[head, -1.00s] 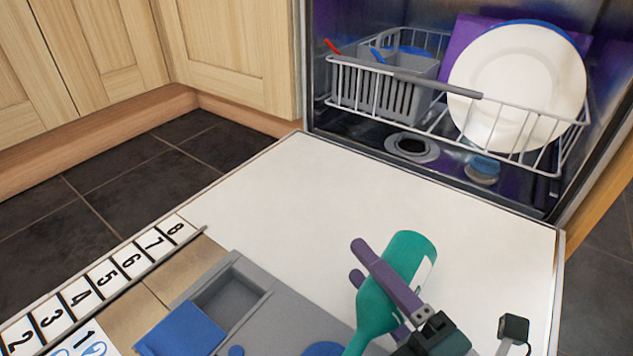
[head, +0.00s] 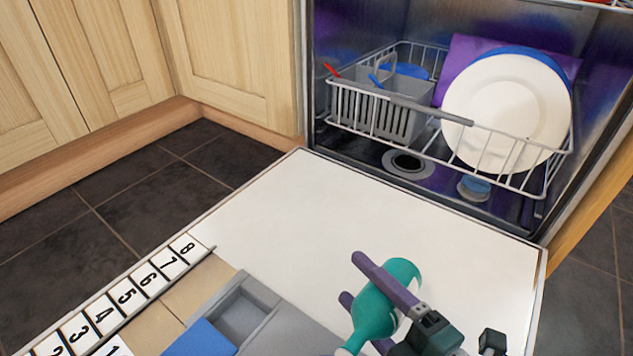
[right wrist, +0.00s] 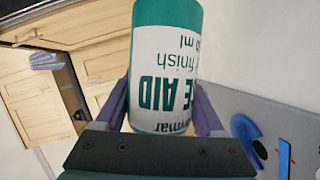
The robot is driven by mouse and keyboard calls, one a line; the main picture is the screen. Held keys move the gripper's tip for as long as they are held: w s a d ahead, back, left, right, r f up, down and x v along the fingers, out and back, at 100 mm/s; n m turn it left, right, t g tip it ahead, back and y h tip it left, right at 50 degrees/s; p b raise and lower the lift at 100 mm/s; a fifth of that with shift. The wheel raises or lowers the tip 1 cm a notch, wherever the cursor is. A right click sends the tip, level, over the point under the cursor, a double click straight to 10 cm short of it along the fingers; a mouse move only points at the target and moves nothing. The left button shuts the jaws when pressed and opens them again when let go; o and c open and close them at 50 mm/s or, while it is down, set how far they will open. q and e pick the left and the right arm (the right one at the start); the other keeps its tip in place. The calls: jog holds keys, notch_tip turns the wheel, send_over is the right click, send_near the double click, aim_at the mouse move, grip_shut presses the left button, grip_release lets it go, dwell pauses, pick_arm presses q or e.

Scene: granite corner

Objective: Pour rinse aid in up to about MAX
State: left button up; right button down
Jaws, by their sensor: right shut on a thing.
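My right gripper (head: 350,278), with purple fingers, is shut on the teal rinse aid bottle (head: 372,316). The bottle is tilted, its base up and away and its neck down to the lower left, at the picture's bottom edge. In the right wrist view the white label (right wrist: 162,80) reads "AID" upside down between the fingers. The grey dispenser panel (head: 290,335) lies in the door, with a rectangular recess (head: 240,315) and a blue flap (head: 200,340). In the right wrist view the panel (right wrist: 235,103) shows a blue round part (right wrist: 246,136). The fill opening and any MAX mark cannot be made out. My left gripper is not in view.
The open white door (head: 300,225) is clear beyond the dispenser. A numbered strip (head: 125,293) runs along its left. The lower rack (head: 400,112) holds a grey cutlery basket (head: 400,98) and a white plate (head: 505,110). Wooden cabinets (head: 230,60) stand at left.

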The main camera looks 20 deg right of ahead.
jog(key=shift+r, duration=0.15)
jog(key=r+m+p, duration=0.1)
jog(key=p, duration=0.1)
jog(key=s+a+r+m+g+p, duration=0.1)
jog(key=r+p, duration=0.1)
jog(key=p, duration=0.1)
jog(key=r+m+p, duration=0.1)
jog(key=r+p, duration=0.1)
jog(key=shift+s+a+m+g+y+p, duration=0.2)
jog(key=shift+a+m+g+y+p, duration=0.1)
jog(key=shift+a+m+g+p, duration=0.1)
jog(key=shift+s+a+f+m, duration=0.1)
jog(key=shift+f+m, duration=0.1)
jog(key=shift+m, duration=0.1)
